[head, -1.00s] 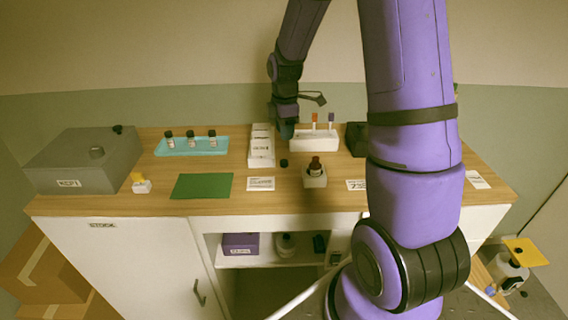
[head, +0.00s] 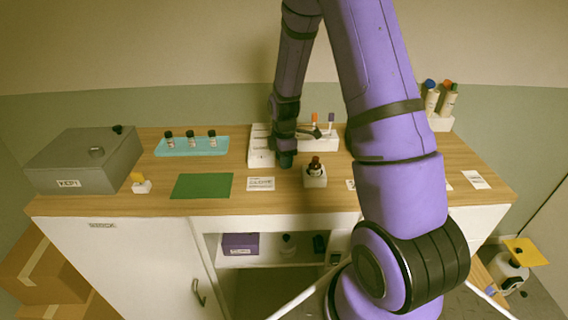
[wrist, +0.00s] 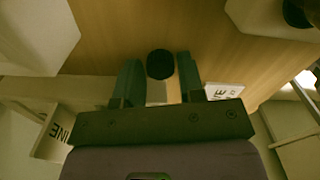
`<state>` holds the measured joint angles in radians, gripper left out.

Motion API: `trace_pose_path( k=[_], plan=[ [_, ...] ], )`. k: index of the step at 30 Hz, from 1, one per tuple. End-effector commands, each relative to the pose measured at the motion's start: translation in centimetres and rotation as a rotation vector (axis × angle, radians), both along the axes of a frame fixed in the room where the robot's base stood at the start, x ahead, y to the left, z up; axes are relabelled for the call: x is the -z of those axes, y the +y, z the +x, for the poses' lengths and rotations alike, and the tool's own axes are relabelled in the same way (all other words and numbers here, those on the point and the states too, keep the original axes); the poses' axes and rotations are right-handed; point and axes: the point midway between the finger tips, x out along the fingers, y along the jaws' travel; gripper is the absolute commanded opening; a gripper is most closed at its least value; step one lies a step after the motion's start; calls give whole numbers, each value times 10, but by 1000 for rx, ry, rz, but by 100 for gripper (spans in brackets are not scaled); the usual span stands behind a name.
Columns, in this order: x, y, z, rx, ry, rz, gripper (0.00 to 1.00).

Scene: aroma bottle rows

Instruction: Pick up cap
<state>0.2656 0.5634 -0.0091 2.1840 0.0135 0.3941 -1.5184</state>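The cap (wrist: 160,64) is a small black round piece on the wooden table. In the wrist view it shows between and slightly beyond the fingertips of my gripper (wrist: 158,76). The two fingers stand apart, one on each side of it, and I see no clear contact. In the head view my gripper (head: 286,160) points down at the table and hides the cap. An amber bottle with a dark top (head: 315,166) stands in a white holder (head: 316,181) just right of my gripper.
A white box row (head: 258,153) stands close left of my gripper. A white rack (head: 325,144) with coloured-top vials is behind. A teal tray (head: 218,150) with 3 bottles, a green mat (head: 201,186) and a grey box (head: 70,165) lie left. A label card (head: 260,184) lies in front.

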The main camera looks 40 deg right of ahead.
Motion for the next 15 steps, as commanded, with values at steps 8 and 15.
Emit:
trace_pose_path(
  k=[8,15],
  plan=[
    [3,0,0,0,0,0,36],
    [3,0,0,0,-1,0,7]
  ],
)
